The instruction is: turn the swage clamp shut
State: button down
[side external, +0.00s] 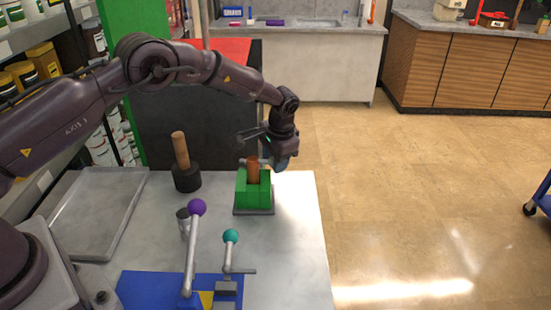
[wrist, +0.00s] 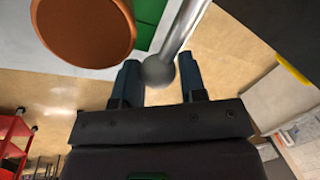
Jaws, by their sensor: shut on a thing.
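The swage clamp is a green block (side external: 241,190) on a grey base near the table's far right edge. A copper-brown cylinder (side external: 253,172) stands upright in it; the cylinder's round end shows large in the wrist view (wrist: 85,25). A grey metal handle rod (wrist: 178,35) with a ball end reaches out beside the green block in the wrist view. My gripper (side external: 281,161) is at the right rear of the clamp, fingers pointing down. In the wrist view its two dark fingers are shut on the handle's ball end. In the side view the gripper hides the handle.
A black mallet-like tool (side external: 187,178) with a wooden grip stands left of the clamp. Nearer are a purple-knobbed lever (side external: 192,245) and a teal-knobbed lever (side external: 229,252) by a blue plate (side external: 140,284). A grey tray (side external: 100,215) lies at left. Floor is open right of the table.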

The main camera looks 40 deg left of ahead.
jog(key=shift+d, duration=0.1)
jog(key=shift+w+a+n, duration=0.4)
jog(key=shift+w+n, duration=0.05)
jog(key=shift+n, duration=0.55)
jog(key=shift+w+a+n+g, duration=0.25)
jog(key=shift+a+n, duration=0.15)
jog(key=shift+n, duration=0.2)
jog(key=shift+w+a+n+g, duration=0.2)
jog(key=shift+a+n, duration=0.2)
jog(key=shift+n, duration=0.2)
jog(key=shift+w+a+n, duration=0.25)
jog(key=shift+a+n, duration=0.5)
jog(key=shift+n, duration=0.45)
jog(key=shift+w+a+n+g, duration=0.1)
jog(key=shift+a+n+g, duration=0.25)
jog(key=shift+a+n, duration=0.65)
jog(key=shift+d+n, duration=0.15)
jog(key=shift+n, duration=0.15)
